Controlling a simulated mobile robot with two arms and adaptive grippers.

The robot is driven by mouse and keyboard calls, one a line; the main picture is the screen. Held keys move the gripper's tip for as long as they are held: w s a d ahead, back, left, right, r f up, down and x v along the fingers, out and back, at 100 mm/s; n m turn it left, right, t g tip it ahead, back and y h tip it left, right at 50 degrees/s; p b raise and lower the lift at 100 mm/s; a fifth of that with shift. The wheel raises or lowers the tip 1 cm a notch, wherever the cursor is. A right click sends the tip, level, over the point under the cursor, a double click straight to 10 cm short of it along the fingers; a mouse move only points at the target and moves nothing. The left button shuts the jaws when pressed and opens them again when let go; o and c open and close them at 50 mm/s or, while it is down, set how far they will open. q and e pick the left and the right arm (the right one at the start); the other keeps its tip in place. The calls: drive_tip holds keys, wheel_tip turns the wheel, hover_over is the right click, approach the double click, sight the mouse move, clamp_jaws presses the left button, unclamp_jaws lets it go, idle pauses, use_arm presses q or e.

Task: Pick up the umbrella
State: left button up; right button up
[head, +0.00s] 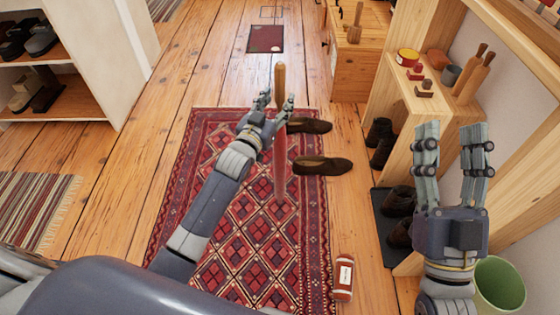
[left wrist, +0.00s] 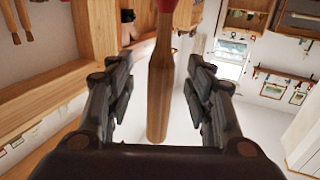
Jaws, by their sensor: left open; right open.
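The umbrella shows in the head view as a wooden handle (head: 279,78) above a slim red body (head: 279,175), over the patterned rug. What supports it is not clear. My left gripper (head: 277,98) is open at the lower part of the handle, and its fingers hide part of the umbrella. In the left wrist view the handle (left wrist: 160,90) runs between the open fingers (left wrist: 160,62) with a gap on each side; a bit of red (left wrist: 167,4) shows at the top edge. My right gripper (head: 450,127) is open and empty at the right.
Dark brown shoes (head: 323,165) lie on the rug's right edge (head: 318,225). A red cylinder (head: 343,277) lies near the front. A wooden bench unit (head: 405,120), shoes on a dark tray (head: 385,228) and a green bin (head: 499,285) are at right. Shoe shelves (head: 75,90) stand left.

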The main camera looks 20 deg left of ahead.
use_arm(q)
drive_tip(key=shift+w+d+b, duration=0.1)
drive_tip(key=shift+w+b, duration=0.2)
drive_tip(key=shift+w, duration=0.9)
clamp_jaws()
drive_tip(key=shift+r, duration=0.1)
use_arm(e)
drive_tip(key=s+r+t+y, duration=0.1)
drive_tip(key=s+r+t, duration=0.1)
drive_tip(key=s+r, duration=0.1)
drive_tip(key=shift+d+r, duration=0.1)
drive_tip(key=shift+d, duration=0.1)
